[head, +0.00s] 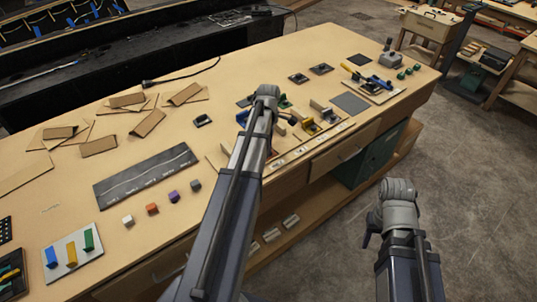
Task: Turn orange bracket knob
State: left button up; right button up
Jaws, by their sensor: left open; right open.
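The console board with small brackets and knobs lies on the wooden bench around the end of my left arm. A red-orange part (279,128) shows close beside the wrist. I cannot tell which one carries the orange bracket knob. My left gripper (266,100) is over the board, its fingers mostly hidden by the wrist; it is open. My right gripper (371,230) is open and empty, off the bench's front edge, above the floor.
A dark labelled strip (146,176) and several coloured cubes (174,196) lie left of my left arm. Brown wooden pieces (148,123) are scattered behind them. A tray with blue and yellow tools (375,84) is at the right.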

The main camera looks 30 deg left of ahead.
pick_arm(q)
jog(key=shift+f, duration=0.55)
grip_shut()
